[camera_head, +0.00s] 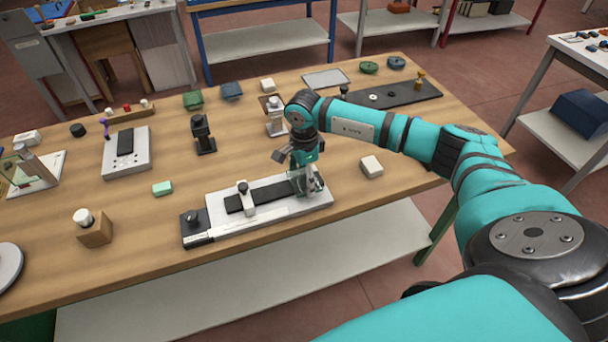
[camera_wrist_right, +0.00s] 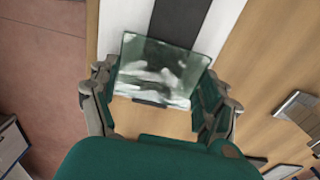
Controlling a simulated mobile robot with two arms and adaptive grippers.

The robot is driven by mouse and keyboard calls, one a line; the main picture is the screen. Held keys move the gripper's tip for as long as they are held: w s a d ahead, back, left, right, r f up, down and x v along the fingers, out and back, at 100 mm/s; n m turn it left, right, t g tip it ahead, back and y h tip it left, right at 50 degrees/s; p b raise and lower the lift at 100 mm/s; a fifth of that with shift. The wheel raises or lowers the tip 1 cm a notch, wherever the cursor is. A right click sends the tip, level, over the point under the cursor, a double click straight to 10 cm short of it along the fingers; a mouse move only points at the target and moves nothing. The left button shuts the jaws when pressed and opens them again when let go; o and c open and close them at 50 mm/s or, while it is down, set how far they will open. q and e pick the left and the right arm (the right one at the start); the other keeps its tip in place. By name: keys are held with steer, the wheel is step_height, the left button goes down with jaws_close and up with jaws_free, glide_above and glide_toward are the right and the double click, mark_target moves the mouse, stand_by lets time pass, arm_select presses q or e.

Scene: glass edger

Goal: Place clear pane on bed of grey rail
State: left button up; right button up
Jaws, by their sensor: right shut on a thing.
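My right gripper (camera_head: 308,183) is shut on the clear pane (camera_head: 316,182), over the right end of a long white-grey fixture (camera_head: 290,208). In the right wrist view, the pane (camera_wrist_right: 160,65) is a greenish see-through square between the two fingers of my right gripper (camera_wrist_right: 160,88). The fixture has a dark strip (camera_head: 272,193) along its bed and an upright post with a white top (camera_head: 245,195) near its middle. In the right wrist view, the dark strip (camera_wrist_right: 180,20) runs beyond the pane. I cannot tell whether the pane touches the bed. My left gripper is not in view.
A dark block (camera_head: 194,226) stands at the fixture's left end. A white block (camera_head: 371,166) lies to its right, a green block (camera_head: 162,188) to its left. A second fixture (camera_head: 126,153) and a black stand (camera_head: 202,134) are behind. Bare wood surrounds the fixture's right end.

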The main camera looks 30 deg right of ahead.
mark_target(304, 180)
steer(key=o, duration=1.1)
steer(key=shift+o, duration=0.2)
steer(key=shift+r+p, duration=0.15)
steer(key=shift+p, duration=0.15)
steer(key=shift+r, duration=0.2)
step_height(304, 180, up, 12)
steer(key=b, duration=0.4)
steer(key=shift+f, duration=0.25)
steer(key=shift+a, duration=0.1)
